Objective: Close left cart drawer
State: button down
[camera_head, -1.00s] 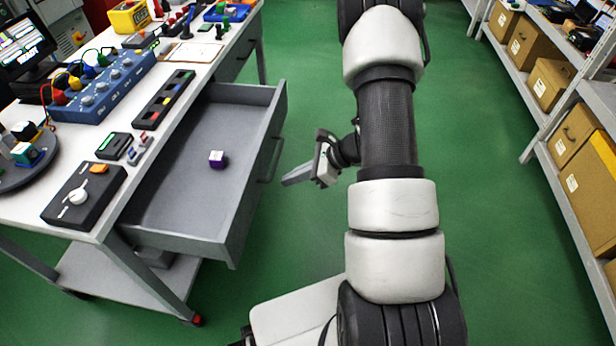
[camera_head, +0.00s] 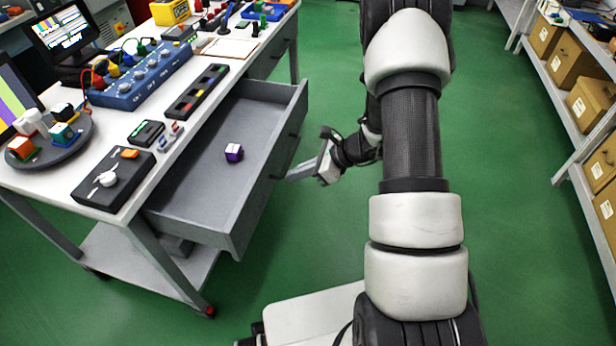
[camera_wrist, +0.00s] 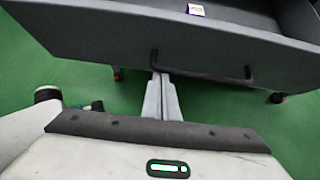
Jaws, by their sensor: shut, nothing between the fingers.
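The left cart drawer (camera_head: 206,205) is grey and stands pulled out from the cart, open at the top. A small purple cube with a white top (camera_head: 234,152) lies inside it; part of it shows in the wrist view (camera_wrist: 196,10). The drawer's dark bar handle (camera_wrist: 205,76) is on its front panel. My gripper (camera_head: 290,178) is shut and empty, just outside the drawer front. In the wrist view its fingers (camera_wrist: 162,82) point at the front panel by the left end of the handle. I cannot tell whether they touch it.
The white cart top (camera_head: 215,66) holds a blue knob box (camera_head: 140,75), a black switch box (camera_head: 113,181) and a round turntable (camera_head: 50,145). A shelf with cardboard boxes (camera_head: 590,100) stands at the right. Green floor is clear between them.

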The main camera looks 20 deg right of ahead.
jog(key=b, duration=0.2)
send_over(221, 173)
jog(key=shift+d, duration=0.25)
jog(key=shift+w+a+r, duration=0.1)
jog(key=shift+a, duration=0.1)
